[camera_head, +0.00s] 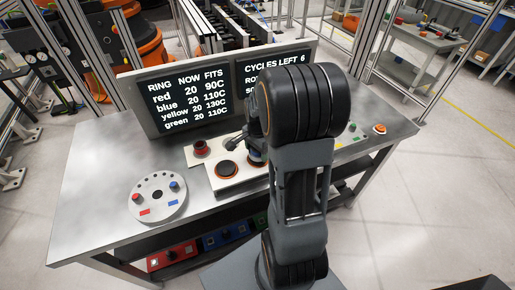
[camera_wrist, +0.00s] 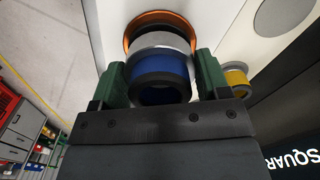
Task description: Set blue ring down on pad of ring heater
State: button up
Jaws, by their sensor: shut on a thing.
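In the wrist view my gripper (camera_wrist: 160,78) has its two green fingers closed on the sides of the blue ring (camera_wrist: 162,66), which shows a silver band and a dark end. The orange-rimmed pad (camera_wrist: 135,28) lies just beyond the ring; I cannot tell whether they touch. In the head view the ring heater (camera_head: 232,181) is a pale plate on the bench, with an orange-rimmed pad (camera_head: 226,169) in the open.
A yellow ring (camera_wrist: 236,78) stands right of my gripper in the wrist view. A display (camera_head: 190,98) behind the heater lists blue at 20, fits 110C. A round grey plate (camera_head: 157,208) with coloured parts lies left. A red knob-like part (camera_head: 200,147) stands at the heater's back left.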

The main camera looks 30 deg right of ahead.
jog(key=shift+f+b, duration=0.35)
jog(key=shift+f, duration=0.15)
dwell(1.0)
jog(key=o, duration=1.3)
notch_tip(320, 180, up, 14)
jog(key=shift+f, duration=0.1)
